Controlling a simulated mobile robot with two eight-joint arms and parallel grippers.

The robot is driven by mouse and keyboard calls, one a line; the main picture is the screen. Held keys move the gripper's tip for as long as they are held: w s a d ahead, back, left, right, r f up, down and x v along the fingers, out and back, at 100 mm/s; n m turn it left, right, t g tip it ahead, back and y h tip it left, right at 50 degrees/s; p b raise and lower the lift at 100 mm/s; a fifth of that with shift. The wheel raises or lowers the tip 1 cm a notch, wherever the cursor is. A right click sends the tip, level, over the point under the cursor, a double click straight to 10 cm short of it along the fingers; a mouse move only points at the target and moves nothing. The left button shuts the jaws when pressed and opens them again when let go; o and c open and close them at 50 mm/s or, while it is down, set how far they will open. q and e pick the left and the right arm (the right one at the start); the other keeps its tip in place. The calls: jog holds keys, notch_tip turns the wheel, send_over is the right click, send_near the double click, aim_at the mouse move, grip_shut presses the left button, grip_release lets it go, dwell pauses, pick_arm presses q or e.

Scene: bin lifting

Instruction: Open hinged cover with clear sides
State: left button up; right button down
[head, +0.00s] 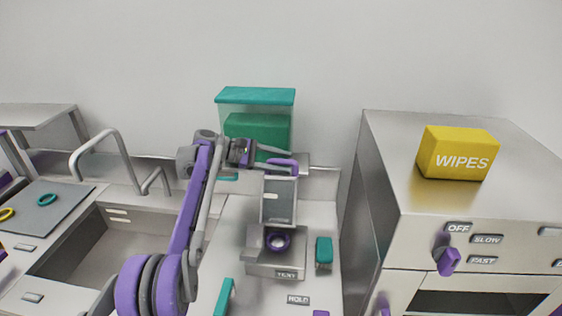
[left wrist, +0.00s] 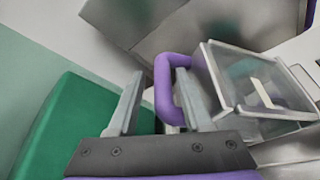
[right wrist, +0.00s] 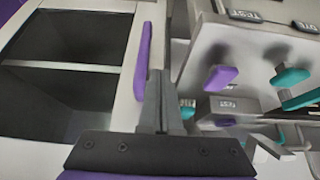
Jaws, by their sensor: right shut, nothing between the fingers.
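The hinged cover (head: 279,200) has a pale frame and clear sides. It stands raised over its grey base (head: 262,264), with a purple ring (head: 278,242) below it. The cover and its purple handle (left wrist: 164,90) show close in the left wrist view. My left gripper (left wrist: 158,76) is open, with one finger on each side of the handle bar and a gap to the left finger. In the head view my left gripper (head: 268,155) is at the cover's top. My right gripper (right wrist: 162,72) is shut and empty in the right wrist view, beside a purple bar (right wrist: 143,60).
A green box (head: 257,127) under a teal-topped shelf (head: 255,96) stands behind the cover. A steel cabinet (head: 380,180) with a yellow wipes box (head: 455,155) is at right. A sink (head: 90,245) and faucet (head: 105,150) are at left. A teal block (head: 324,251) sits beside the base.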

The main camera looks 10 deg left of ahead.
pick_arm(q)
jog(key=shift+a, duration=0.1)
dwell(0.3)
jog(key=v, duration=1)
jog(key=shift+a, duration=0.25)
jog(key=shift+s+r, duration=0.1)
